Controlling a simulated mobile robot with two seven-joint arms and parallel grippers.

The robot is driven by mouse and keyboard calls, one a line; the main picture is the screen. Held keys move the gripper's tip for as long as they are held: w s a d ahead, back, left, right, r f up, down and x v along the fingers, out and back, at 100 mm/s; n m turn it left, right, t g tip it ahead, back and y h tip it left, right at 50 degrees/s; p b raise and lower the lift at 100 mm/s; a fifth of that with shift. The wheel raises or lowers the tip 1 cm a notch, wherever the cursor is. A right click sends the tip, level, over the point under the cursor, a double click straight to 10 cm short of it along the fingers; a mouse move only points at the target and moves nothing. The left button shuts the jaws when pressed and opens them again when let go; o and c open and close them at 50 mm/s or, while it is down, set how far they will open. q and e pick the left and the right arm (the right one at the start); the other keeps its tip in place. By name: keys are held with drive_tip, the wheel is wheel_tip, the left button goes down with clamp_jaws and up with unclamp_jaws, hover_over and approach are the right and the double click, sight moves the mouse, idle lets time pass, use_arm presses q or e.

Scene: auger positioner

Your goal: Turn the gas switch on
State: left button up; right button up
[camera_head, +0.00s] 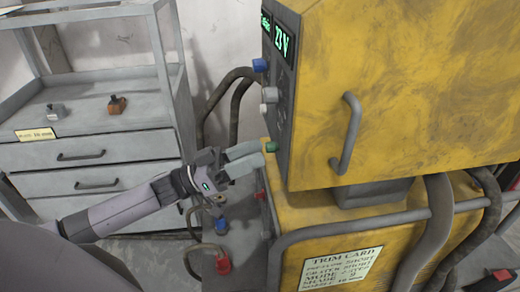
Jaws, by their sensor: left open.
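A worn yellow machine (410,90) stands at the right, with its dark control panel (285,95) on its left face, seen at a steep angle. A blue knob (260,65), a white knob (269,95) and a green knob (271,147) stick out from the panel. I cannot tell which of these, if any, is the gas switch; no label for it is readable. My left gripper (258,156) is open, its grey fingers pointing right, with the tips close beside the green knob. Whether they touch it is unclear. My right gripper is not in view.
A grey drawer cabinet (100,150) with small items on its shelf stands at the left. Dark hoses (233,85) run behind my gripper. Blue (221,226) and red (223,264) connectors sit below. A grey handle (347,135) and a "TRIM CARD" label (341,268) are on the machine.

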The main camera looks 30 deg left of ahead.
use_arm(q)
drive_tip(key=shift+x, duration=1.05)
clamp_jaws()
